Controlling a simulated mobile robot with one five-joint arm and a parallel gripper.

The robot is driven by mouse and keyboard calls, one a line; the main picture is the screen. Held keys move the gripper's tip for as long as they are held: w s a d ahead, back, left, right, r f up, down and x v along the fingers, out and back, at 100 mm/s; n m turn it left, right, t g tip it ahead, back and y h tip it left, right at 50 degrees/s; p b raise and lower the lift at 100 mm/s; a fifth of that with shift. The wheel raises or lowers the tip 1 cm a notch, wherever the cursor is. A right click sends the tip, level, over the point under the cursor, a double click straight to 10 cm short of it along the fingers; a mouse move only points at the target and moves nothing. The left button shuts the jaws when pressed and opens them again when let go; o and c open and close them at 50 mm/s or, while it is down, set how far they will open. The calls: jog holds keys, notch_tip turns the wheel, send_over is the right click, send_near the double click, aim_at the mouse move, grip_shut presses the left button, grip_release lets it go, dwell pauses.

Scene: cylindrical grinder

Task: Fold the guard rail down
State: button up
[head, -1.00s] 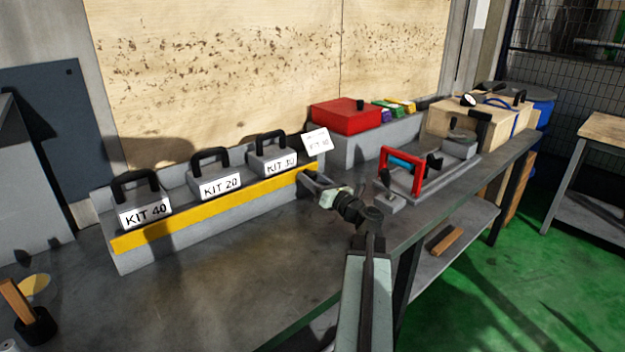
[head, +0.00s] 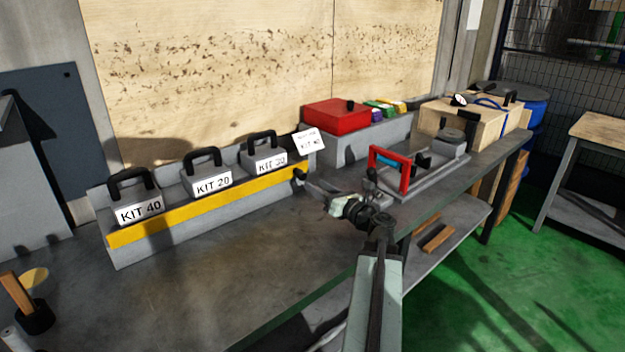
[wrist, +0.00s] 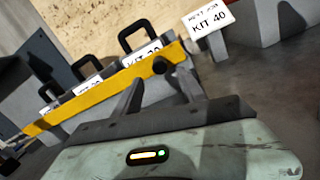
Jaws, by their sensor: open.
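The yellow guard rail (head: 210,212) stands raised along the front of the grey kit rack, across the lower fronts of the kit cases. It also crosses the wrist view (wrist: 105,88), with a dark knob (wrist: 158,66) near its right end. My gripper (head: 312,184) is at the rail's right end, over the bench. In the wrist view its two dark fingers (wrist: 158,92) are apart, with the knob beyond the gap between them. Nothing is held, and I cannot tell whether a finger touches the rail.
A sign (head: 310,141) stands at the rack's right end. A red-handled fixture (head: 404,172) lies right of my gripper.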

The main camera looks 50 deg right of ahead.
aim_at(304, 178)
jog(key=shift+s+d+r+g, duration=0.1)
jog(key=shift+s+r+g, duration=0.1)
jog(key=shift+r+g, duration=0.2)
jog(key=w, duration=0.7)
jog(key=shift+w+d, duration=0.15)
jog(key=shift+w, duration=0.2)
grip_shut()
jog(key=shift+f+t+b, duration=0.4)
jog(key=shift+f+b, duration=0.2)
jog(key=shift+b, duration=0.5)
jog(key=shift+s+t+b, duration=0.15)
jog(key=shift+t+b, duration=0.15)
jog(key=shift+b, duration=0.4)
jog(key=shift+r, duration=0.25)
